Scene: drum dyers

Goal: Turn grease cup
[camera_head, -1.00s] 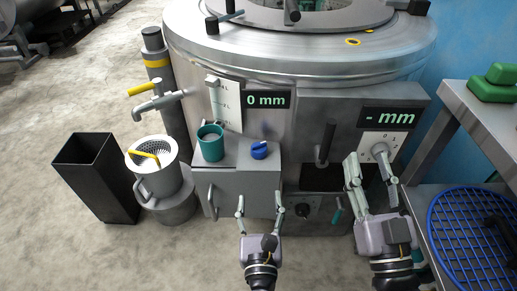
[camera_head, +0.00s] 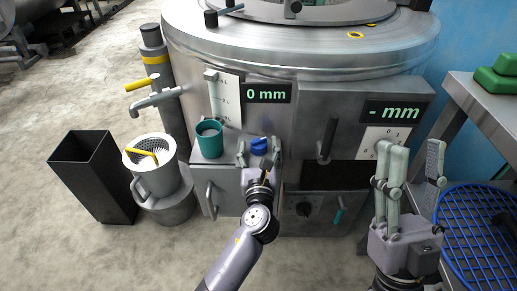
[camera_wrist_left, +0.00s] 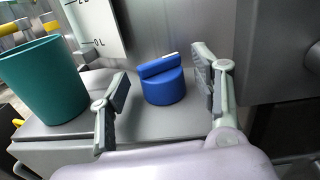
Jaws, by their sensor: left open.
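The blue cap with a raised grip bar (camera_head: 259,145), which looks like the grease cup, sits on the grey metal box (camera_head: 225,178) at the drum's front. It also shows in the middle of the left wrist view (camera_wrist_left: 163,82), a white mark on its bar. My left gripper (camera_head: 259,152) is open just in front of it. In the left wrist view its fingers (camera_wrist_left: 160,88) appear on either side of the cap, with gaps on both sides. My right gripper (camera_head: 411,160) is open and empty in front of the right panel's knob, which it partly hides.
A teal mug (camera_head: 209,140) stands on the box left of the cap, and a black lever (camera_head: 328,138) is to the right. A yellow-handled tap (camera_head: 155,98), a strainer jug (camera_head: 152,165) and a black bin (camera_head: 97,178) are further left. A shelf with a blue grid (camera_head: 480,235) is at right.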

